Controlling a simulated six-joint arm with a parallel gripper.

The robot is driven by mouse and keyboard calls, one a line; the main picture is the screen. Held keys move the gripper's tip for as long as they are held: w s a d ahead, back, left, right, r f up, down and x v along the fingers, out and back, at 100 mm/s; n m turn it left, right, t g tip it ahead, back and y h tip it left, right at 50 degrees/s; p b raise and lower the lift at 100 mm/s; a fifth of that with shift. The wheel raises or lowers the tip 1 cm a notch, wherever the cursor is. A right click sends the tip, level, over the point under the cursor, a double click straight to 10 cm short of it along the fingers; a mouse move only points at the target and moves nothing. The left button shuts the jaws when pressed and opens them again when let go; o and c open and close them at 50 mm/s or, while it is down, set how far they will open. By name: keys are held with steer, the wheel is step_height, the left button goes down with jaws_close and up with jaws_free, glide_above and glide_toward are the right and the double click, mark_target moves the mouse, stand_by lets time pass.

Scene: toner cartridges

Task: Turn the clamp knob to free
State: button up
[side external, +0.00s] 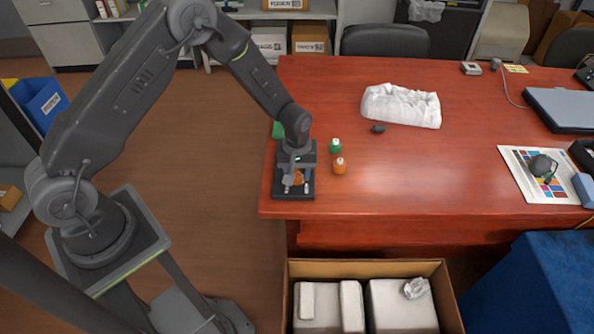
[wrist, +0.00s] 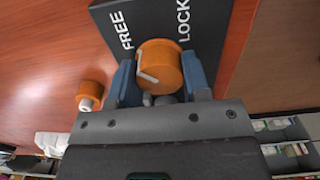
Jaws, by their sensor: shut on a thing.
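The orange clamp knob (wrist: 163,62) stands on a dark plate (wrist: 110,12) marked FREE and LOCK in the wrist view. The pale pointer bar on its top lies on the knob's left part, its outer end towards the left, the FREE side. My gripper (wrist: 162,80) is shut on the knob, one blue-grey finger on each side. In the side view my gripper (side external: 296,162) points down over the dark clamp base (side external: 293,193) at the table's left front corner. Only a little of the orange knob (side external: 298,177) shows there.
An orange-bodied bottle (side external: 340,167) and a green one (side external: 335,146) stand just right of the clamp. A white crumpled bag (side external: 402,106) and a small dark object (side external: 377,129) lie farther back. An open carton (side external: 369,268) stands below the table's front edge. The table's middle is clear.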

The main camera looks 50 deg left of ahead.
mark_target(297, 171)
steer(key=o, duration=0.9)
steer(key=shift+r, duration=0.1)
step_height(297, 171, up, 14)
steer(key=shift+f, duration=0.15)
stand_by(0.3)
